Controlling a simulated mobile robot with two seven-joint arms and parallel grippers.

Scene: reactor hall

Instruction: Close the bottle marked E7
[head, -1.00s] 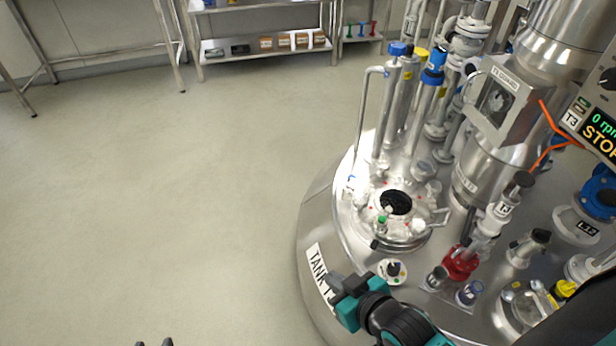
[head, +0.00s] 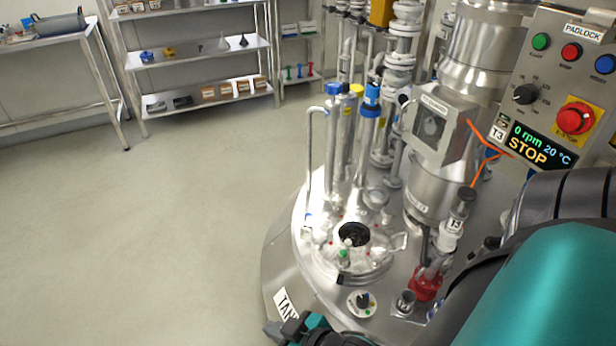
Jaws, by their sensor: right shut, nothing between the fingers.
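No bottle marked E7 can be made out in the head view. My right gripper (head: 281,328) shows at the bottom edge, low by the near rim of the steel tank (head: 272,262). Its dark fingers are shut with nothing between them. My left gripper is out of view. My right arm's teal and black links fill the lower right corner and hide part of the tank top.
A control panel (head: 560,95) reading STOP stands at right. Shelves (head: 200,55) and a side table (head: 50,42) stand at the back. The floor at left is clear.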

